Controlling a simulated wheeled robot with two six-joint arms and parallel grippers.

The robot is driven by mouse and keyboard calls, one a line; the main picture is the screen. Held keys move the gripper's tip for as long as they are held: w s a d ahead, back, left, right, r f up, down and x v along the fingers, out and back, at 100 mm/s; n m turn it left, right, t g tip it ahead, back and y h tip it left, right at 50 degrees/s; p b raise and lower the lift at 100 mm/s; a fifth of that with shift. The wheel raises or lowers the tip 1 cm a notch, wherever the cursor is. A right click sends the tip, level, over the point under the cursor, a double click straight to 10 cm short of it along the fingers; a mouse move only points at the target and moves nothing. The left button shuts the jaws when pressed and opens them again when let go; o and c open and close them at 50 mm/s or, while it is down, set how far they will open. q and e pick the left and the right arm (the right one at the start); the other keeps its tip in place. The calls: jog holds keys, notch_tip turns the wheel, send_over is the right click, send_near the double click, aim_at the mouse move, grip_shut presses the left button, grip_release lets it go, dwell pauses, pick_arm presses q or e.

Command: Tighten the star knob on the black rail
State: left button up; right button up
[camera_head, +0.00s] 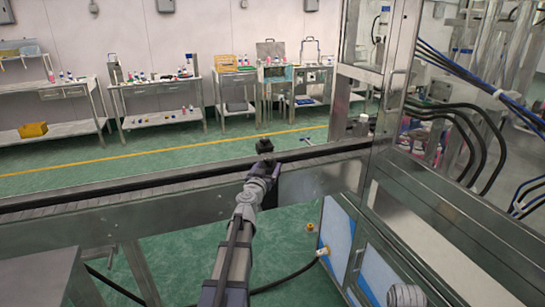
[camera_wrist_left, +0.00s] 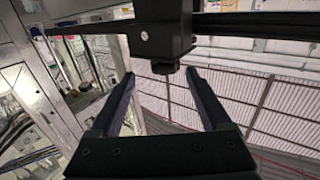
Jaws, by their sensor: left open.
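The black rail (camera_head: 120,183) runs along the conveyor, and it also crosses the top of the left wrist view (camera_wrist_left: 265,26). A black block (camera_wrist_left: 160,30) sits on it, with a small dark knob (camera_wrist_left: 165,67) sticking out of the block toward my gripper. In the head view a small black fitting (camera_head: 264,145) stands at the rail just beyond my gripper. My left gripper (camera_head: 263,167) is open, and its fingertips in the left wrist view (camera_wrist_left: 160,74) lie on either side of the knob with gaps. The knob's star shape cannot be made out. My right gripper is not in view.
The steel conveyor (camera_head: 70,227) extends left and right under the rail. A glazed machine frame (camera_head: 385,120) stands close on the right, with black hoses (camera_head: 470,125) beside it. Workbenches (camera_head: 160,100) stand far back against the wall. Green floor lies open between.

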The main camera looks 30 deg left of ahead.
aim_at(270, 157)
pick_arm(q)
jog(key=shift+w+a, duration=0.1)
jog(key=shift+a, duration=0.4)
jog(key=shift+x, duration=3.85)
jog(key=shift+d, duration=0.1)
grip_shut()
